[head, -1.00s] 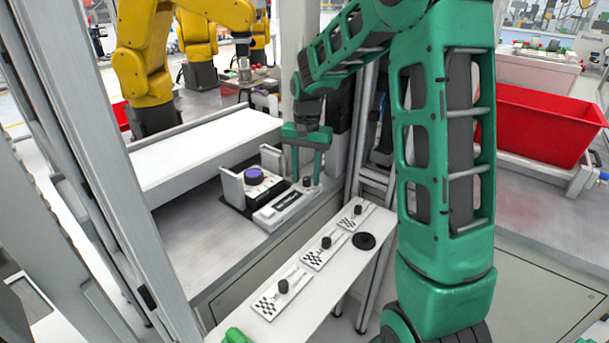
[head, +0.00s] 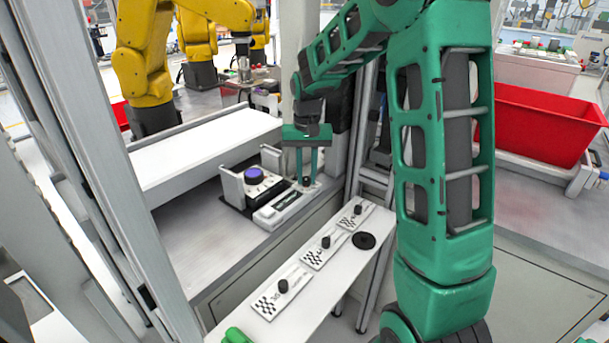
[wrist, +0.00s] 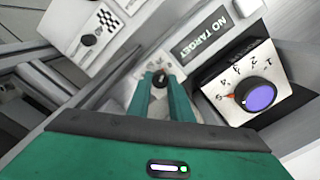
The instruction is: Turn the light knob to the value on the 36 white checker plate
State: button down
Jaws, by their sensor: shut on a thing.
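My gripper (head: 306,180) reaches down from above onto a white control box (head: 287,209) with a dark display. Its green fingers are shut on a small black knob at the box's right end; the knob (wrist: 159,78) shows between the fingertips in the wrist view. The display (wrist: 206,36) reads "NO TARGET". Beside the box is a larger purple-topped dial (wrist: 259,95) with a numbered scale and a red pointer at its left.
The white front table (head: 335,274) also holds a black round disc (head: 363,241) and a green object (head: 236,335) at its near end. A grey upright post (head: 296,60) stands close behind my gripper. A red bin (head: 540,125) is at right.

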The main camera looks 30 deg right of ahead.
aim_at(306, 177)
jog(key=shift+w+r+n, duration=0.1)
jog(key=shift+n, duration=2)
jog(key=c, duration=1.6)
grip_release()
notch_tip(306, 177, up, 11)
jog(key=shift+f, duration=0.2)
